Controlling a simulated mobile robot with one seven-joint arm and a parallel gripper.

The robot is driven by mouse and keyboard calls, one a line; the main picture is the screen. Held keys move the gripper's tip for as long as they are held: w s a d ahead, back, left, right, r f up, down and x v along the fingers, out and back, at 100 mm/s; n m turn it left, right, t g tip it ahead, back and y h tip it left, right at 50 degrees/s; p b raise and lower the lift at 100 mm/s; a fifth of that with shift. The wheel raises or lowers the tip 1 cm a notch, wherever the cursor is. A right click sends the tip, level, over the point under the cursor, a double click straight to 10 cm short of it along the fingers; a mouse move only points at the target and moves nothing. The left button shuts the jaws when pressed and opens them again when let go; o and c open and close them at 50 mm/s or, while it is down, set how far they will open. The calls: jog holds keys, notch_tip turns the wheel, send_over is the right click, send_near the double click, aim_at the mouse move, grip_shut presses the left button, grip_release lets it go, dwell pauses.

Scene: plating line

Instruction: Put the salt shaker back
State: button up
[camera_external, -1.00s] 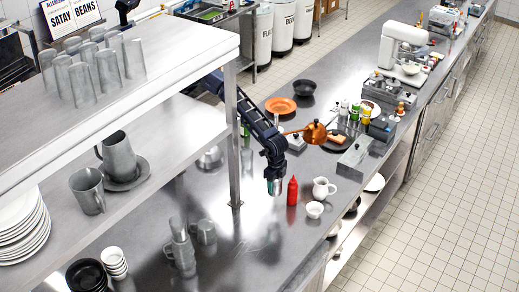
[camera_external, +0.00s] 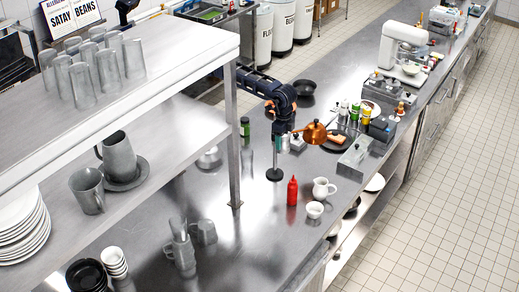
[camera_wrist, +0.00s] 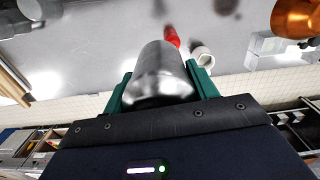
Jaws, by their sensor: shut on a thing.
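The silver metal shaker (camera_wrist: 163,68) sits between the green fingers of my gripper (camera_wrist: 160,88) in the wrist view. My gripper is shut on it. In the external view my gripper (camera_external: 283,141) is above the steel counter, left of the copper pan, and the shaker there is too small to make out clearly. Whether it touches the counter cannot be told. The shaker's marking and top are not readable, so its contents cannot be confirmed.
A thin stand with a round black base (camera_external: 275,175) is just below my gripper. A red bottle (camera_external: 292,191), white jug (camera_external: 323,188), white cup (camera_external: 314,210), copper pan (camera_external: 315,133) and grey box (camera_external: 354,156) are nearby. A shelf post (camera_external: 233,140) stands left.

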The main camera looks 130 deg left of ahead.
jog(key=s+a+n, duration=0.2)
jog(key=s+a, duration=0.2)
jog(key=a, duration=1.1)
jog(key=s+a+n, duration=0.2)
jog(key=s+a, duration=0.2)
jog(key=a, duration=1.1)
jog(key=s+a+n, duration=0.2)
jog(key=s+a, duration=0.6)
jog(key=a, duration=0.4)
jog(key=s+a+n, duration=0.2)
jog(key=s+a, duration=0.7)
jog(key=a, duration=0.2)
jog(key=f, duration=3.1)
jog(key=shift+w+a, duration=0.1)
jog(key=shift+w, duration=0.1)
jog(key=shift+f, duration=0.1)
jog(key=o, duration=1.1)
jog(key=shift+o, duration=0.4)
notch_tip(320, 180, up, 12)
